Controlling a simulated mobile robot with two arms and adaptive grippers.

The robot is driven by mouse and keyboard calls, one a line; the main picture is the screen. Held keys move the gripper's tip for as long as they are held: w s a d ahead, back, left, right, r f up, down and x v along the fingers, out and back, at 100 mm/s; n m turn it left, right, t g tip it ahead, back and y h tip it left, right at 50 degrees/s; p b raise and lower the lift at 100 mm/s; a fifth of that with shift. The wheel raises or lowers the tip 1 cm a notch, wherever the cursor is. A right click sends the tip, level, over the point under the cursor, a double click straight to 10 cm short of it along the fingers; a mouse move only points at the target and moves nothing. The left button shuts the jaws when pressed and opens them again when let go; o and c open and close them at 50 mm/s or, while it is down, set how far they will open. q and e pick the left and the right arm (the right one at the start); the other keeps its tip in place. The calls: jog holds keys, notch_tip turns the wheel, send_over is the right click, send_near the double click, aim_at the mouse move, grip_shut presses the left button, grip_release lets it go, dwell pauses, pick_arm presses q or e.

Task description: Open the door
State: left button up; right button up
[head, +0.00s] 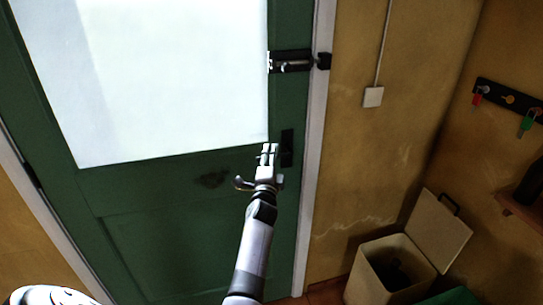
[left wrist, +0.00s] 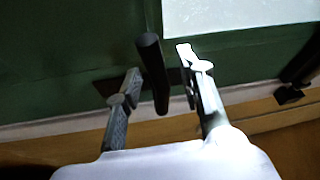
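The green door (head: 160,235) with a large white pane (head: 160,80) appears closed in its pale frame. A black handle plate (head: 287,148) is at its right edge. In the left wrist view the dark handle bar (left wrist: 152,72) stands between the two spread fingers of my left gripper (left wrist: 159,61), nearer the left finger. I cannot tell whether they touch it. In the head view my left gripper (head: 268,152) covers part of the handle area. A black slide bolt (head: 291,62) is higher on the door, with a catch (head: 323,61) on the frame. My right gripper is not in view.
A white switch (head: 373,97) is on the yellow wall right of the door. A cream bin (head: 385,278) with its lid (head: 440,231) up stands at lower right. A key rack (head: 508,98) hangs on the right wall. The space before the door's left part looks clear.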

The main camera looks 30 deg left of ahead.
pick_arm(q)
grip_shut()
dwell(0.3)
jog(key=shift+f, duration=0.1)
dwell(0.5)
